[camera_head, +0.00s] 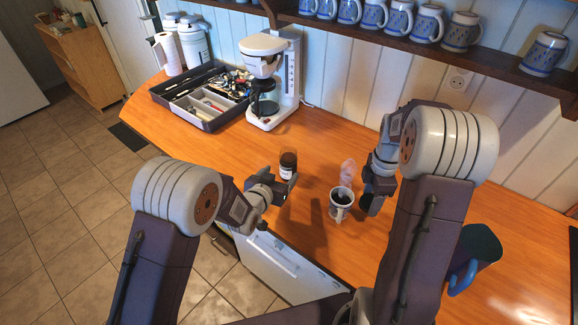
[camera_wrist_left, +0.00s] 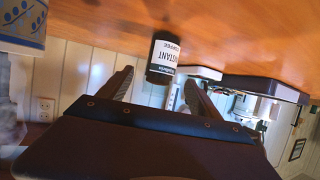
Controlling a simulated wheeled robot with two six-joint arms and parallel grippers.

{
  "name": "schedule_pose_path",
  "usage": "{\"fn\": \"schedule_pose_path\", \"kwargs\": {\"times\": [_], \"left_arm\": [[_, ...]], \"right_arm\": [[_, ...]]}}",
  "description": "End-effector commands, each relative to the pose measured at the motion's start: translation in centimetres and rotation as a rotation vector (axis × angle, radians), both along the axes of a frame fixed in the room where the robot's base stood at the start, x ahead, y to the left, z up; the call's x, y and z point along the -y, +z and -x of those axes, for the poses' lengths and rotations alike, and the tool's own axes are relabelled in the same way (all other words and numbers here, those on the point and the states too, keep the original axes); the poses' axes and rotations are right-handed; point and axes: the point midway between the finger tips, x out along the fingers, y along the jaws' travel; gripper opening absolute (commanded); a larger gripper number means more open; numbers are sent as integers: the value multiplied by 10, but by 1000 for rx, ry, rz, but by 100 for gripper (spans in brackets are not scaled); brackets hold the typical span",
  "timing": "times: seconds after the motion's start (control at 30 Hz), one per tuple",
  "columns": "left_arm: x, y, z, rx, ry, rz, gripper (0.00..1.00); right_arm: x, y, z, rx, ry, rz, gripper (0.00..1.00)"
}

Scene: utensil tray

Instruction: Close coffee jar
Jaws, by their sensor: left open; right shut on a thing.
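The coffee jar (camera_head: 288,164) stands upright on the counter, dark with a pale label; no lid is visible on it. In the left wrist view the jar (camera_wrist_left: 163,62) appears upside down, its label reading INSTANT, just beyond and between my open fingers. My left gripper (camera_head: 275,188) is open at the jar's near side; it also shows in the left wrist view (camera_wrist_left: 158,80). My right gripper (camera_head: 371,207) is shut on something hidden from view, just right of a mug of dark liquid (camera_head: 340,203).
A utensil tray (camera_head: 208,122) and a white coffee maker (camera_head: 270,75) stand at the back left. A dark pitcher (camera_head: 480,250) stands at the right. Mugs line a shelf (camera_head: 440,52) above. The counter between jar and mug is clear.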

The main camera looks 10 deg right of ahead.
Motion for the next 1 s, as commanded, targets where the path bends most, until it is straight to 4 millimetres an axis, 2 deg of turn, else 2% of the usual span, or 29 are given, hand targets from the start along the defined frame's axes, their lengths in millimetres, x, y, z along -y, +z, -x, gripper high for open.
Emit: {"fn": "schedule_pose_path", "kwargs": {"times": [0.2,0.63,0.8,1.0], "left_arm": [[18,-12,-27,0,0,0,73],[23,-17,-34,-1,0,-1,73],[37,-31,-52,-1,0,-1,73],[48,-39,-68,0,1,0,73]], "right_arm": [[0,8,0,0,0,0,20],[0,10,0,0,0,0,20],[0,20,0,0,0,0,20],[0,20,0,0,0,0,20]]}}
